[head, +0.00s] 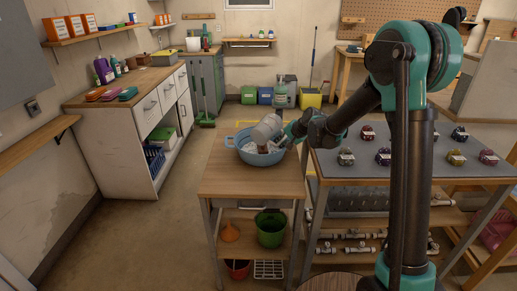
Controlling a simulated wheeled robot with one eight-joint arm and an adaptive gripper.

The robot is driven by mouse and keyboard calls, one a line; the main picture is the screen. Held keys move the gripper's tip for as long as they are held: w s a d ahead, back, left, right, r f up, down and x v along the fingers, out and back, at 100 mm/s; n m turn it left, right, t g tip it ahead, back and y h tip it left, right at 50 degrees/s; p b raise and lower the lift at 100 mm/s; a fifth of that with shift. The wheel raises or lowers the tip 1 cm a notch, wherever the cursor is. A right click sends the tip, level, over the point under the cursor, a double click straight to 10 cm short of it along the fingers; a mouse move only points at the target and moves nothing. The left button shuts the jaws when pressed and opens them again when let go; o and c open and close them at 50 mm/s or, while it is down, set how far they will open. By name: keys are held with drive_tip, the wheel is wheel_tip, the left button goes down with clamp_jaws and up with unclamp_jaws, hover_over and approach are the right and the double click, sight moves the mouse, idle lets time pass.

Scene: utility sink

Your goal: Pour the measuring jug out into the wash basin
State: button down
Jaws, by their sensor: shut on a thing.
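The wash basin (245,154) is a round blue tub on the wooden top of a small cart. Whitish contents (256,147) show inside it. The measuring jug (266,129) is a pale, see-through vessel, strongly tilted over the basin with its upper end toward the upper right. My gripper (287,135) is shut on the jug from the right, above the basin's right rim. The fingertips are small in the view and partly hidden by the jug and my wrist. I cannot tell how much is left in the jug.
The cart top (252,185) is bare in front of the basin. A grey-topped table (370,172) with several small coiled items stands right of the cart. A green bucket (271,229) sits on the shelf below. Open floor lies to the left, before a white cabinet (140,125).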

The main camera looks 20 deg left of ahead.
drive_tip(key=shift+m+g+y, duration=0.4)
drive_tip(key=shift+m+g, duration=0.1)
drive_tip(key=shift+g, duration=0.5)
idle(1.1)
drive_tip(key=shift+s+a+r+n+t+h, duration=0.15)
drive_tip(key=shift+n+t+h, duration=0.15)
drive_tip(key=shift+t+h, duration=0.6)
drive_tip(key=shift+t, duration=0.1)
drive_tip(key=shift+s+a+f+n+h, duration=0.2)
drive_tip(key=shift+s+f+n+h, duration=0.1)
drive_tip(key=shift+f, duration=0.3)
drive_tip(key=shift+t, duration=0.3)
